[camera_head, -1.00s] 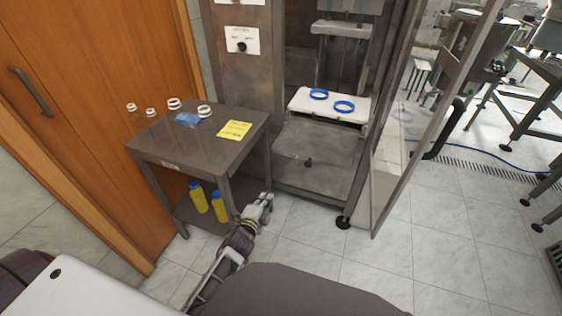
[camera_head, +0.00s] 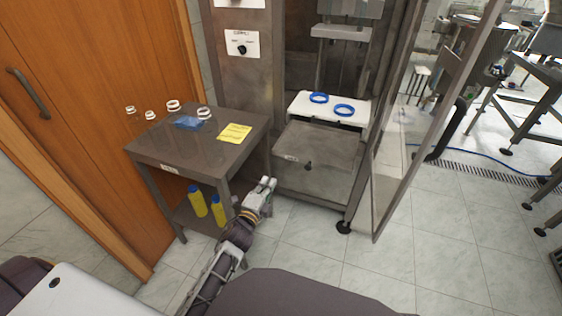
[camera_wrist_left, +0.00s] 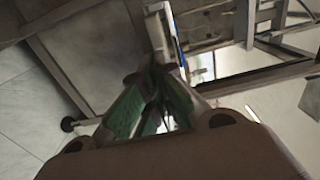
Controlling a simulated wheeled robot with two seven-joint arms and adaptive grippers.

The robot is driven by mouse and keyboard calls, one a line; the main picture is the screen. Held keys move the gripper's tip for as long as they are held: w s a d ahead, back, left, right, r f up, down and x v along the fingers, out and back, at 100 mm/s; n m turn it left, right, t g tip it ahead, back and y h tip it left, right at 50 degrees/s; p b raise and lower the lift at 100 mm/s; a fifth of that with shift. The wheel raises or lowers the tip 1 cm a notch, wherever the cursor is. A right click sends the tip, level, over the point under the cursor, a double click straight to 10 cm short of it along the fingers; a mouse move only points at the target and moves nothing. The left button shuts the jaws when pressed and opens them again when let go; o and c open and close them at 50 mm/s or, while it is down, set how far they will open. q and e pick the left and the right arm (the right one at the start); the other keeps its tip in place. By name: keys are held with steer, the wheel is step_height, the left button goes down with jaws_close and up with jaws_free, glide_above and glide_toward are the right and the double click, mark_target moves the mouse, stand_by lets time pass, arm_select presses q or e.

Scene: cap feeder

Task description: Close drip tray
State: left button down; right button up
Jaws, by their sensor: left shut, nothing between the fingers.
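The drip tray (camera_head: 325,145) is a grey metal tray low in the machine, below a white plate. Its front has a small dark knob (camera_head: 308,166) and a pale label at the left. The tray appears to stick out from the machine; how far is hard to tell. My left gripper (camera_head: 269,183) is shut and empty, to the left of the tray front and lower in the picture, apart from the knob. Its green-padded fingers (camera_wrist_left: 152,105) fill the middle of the left wrist view, with metal panels beyond. My right gripper is out of view.
A metal side table (camera_head: 215,150) stands left of the machine, with white rings, a blue item and a yellow note on top. Yellow bottles (camera_head: 198,202) stand on its lower shelf. A clear open door (camera_head: 400,170) stands at the machine's right. Floor in front is clear.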

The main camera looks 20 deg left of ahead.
arm_select(q)
steer(key=shift+w, duration=1.3)
steer(key=b, duration=0.2)
glide_toward(284, 156)
steer(key=shift+w, duration=3.5)
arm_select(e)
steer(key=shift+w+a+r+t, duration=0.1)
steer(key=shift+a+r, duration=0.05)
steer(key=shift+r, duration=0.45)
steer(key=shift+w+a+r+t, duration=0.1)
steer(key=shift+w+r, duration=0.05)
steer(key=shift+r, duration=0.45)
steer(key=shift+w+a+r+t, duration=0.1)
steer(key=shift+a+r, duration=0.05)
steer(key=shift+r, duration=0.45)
arm_select(q)
steer(key=shift+w+b, duration=0.15)
steer(key=shift+b, duration=0.15)
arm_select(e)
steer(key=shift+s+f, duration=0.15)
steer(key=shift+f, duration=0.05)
